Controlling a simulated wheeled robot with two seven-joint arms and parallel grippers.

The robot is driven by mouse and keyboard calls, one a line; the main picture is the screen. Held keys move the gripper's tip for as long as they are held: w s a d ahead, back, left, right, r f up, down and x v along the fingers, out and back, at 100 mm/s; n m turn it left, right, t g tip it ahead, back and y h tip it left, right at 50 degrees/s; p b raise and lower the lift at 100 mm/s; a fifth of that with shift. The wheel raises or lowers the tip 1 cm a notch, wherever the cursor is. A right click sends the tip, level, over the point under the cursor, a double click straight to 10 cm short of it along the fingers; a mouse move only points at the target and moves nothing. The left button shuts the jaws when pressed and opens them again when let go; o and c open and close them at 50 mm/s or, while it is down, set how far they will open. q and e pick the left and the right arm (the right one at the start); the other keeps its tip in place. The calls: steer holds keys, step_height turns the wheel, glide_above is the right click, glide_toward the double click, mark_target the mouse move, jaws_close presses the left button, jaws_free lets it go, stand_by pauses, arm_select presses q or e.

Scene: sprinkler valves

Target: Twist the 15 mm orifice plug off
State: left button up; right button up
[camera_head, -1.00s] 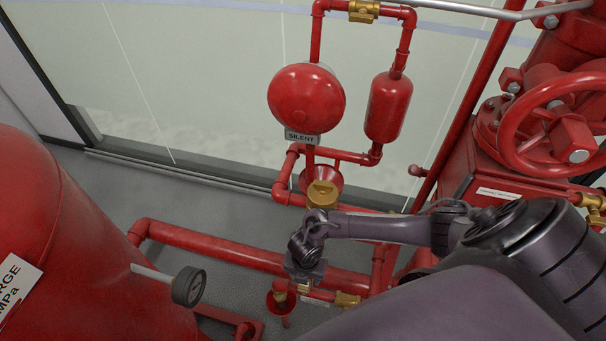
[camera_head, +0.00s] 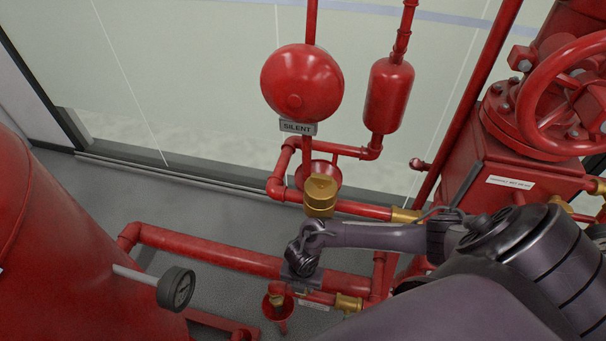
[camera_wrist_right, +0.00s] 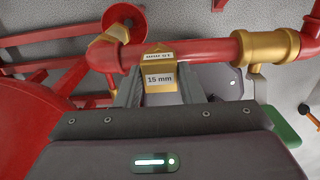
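The 15 mm orifice plug (camera_wrist_right: 160,78) is a brass piece with a white "15 mm" label. It sits below a red pipe in the right wrist view, beside a second tag that is partly cut off. My right gripper (camera_wrist_right: 160,92) has one grey finger on each side of the plug, close against its sides, and looks shut on it. In the head view the right gripper (camera_head: 301,272) is over the small low pipe, and it hides the plug there. My left gripper is in neither view.
A brass cap (camera_head: 320,196) stands just above my right wrist. A red cup (camera_head: 277,305) and a brass valve (camera_head: 348,303) flank the gripper. A red bell (camera_head: 302,84) hangs behind.

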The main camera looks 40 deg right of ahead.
steer(key=c, duration=0.5)
steer(key=shift+f+n+b, duration=0.15)
steer(key=shift+n+b, duration=0.6)
steer(key=shift+n, duration=0.45)
steer(key=shift+c, duration=0.2)
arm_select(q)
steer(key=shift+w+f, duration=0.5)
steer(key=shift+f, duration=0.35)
arm_select(e)
steer(key=shift+n, duration=0.5)
steer(key=shift+n+b, duration=0.85)
steer(key=shift+n, duration=0.45)
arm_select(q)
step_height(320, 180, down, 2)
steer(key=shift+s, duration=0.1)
arm_select(e)
steer(key=shift+n, duration=0.3)
